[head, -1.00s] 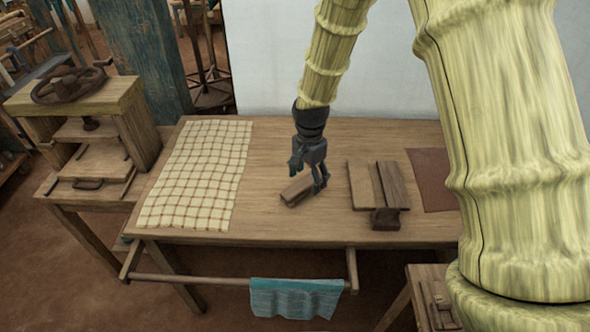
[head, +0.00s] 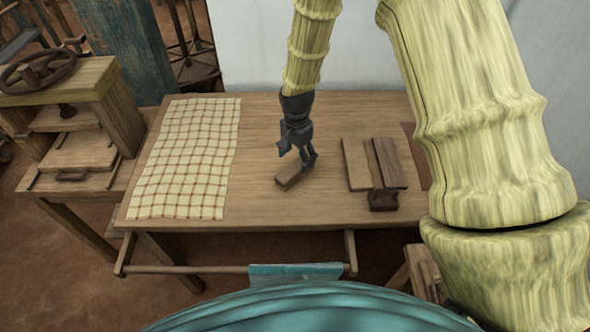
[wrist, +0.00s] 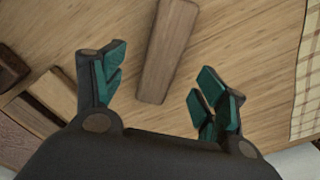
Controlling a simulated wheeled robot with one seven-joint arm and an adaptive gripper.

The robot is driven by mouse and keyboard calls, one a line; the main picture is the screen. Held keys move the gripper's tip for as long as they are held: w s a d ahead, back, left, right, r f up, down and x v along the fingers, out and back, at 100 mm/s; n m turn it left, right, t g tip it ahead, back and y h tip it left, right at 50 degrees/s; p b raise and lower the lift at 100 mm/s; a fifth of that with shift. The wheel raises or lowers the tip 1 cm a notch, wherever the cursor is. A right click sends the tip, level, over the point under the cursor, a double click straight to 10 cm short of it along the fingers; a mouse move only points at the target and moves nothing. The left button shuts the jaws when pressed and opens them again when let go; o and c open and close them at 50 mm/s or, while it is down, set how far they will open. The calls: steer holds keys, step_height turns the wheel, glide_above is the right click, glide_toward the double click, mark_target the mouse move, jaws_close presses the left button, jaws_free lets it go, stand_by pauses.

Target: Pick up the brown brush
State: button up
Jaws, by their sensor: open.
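The brown brush (head: 289,177) appears to be the small brown block lying on the wooden table, right of the checked cloth. It also shows in the wrist view (wrist: 167,52) as a long brown bar; no bristles are visible. My gripper (head: 298,158) is just above the table at the brush's far end. In the wrist view my gripper (wrist: 163,88) is open, with its teal-padded fingers apart. The brush's near end reaches between the two fingers, and neither finger visibly touches it.
A checked cloth (head: 187,158) lies on the left of the wooden table (head: 255,120). Wooden boards with a dark block (head: 383,199) lie to the right. A wooden press (head: 75,120) stands at the left. A teal cloth (head: 296,271) hangs on the front rail.

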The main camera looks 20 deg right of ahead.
mark_target(295, 167)
steer(key=shift+w+a+f, duration=0.1)
steer(key=shift+w+f, duration=0.25)
steer(key=shift+w, duration=0.05)
steer(key=shift+f, duration=0.1)
steer(key=shift+s+f+p, duration=0.35)
steer(key=shift+s+p, duration=0.25)
steer(key=shift+p, duration=0.1)
steer(key=shift+s+f, duration=0.15)
steer(key=shift+f, duration=0.15)
steer(key=shift+w+f+p, duration=0.2)
steer(key=shift+w+f, duration=0.05)
steer(key=shift+f, duration=0.35)
steer(key=shift+w+f+p, duration=0.2)
steer(key=shift+f, duration=0.6)
steer(key=shift+s, duration=0.15)
steer(key=shift+f, duration=0.1)
steer(key=c, duration=1.2)
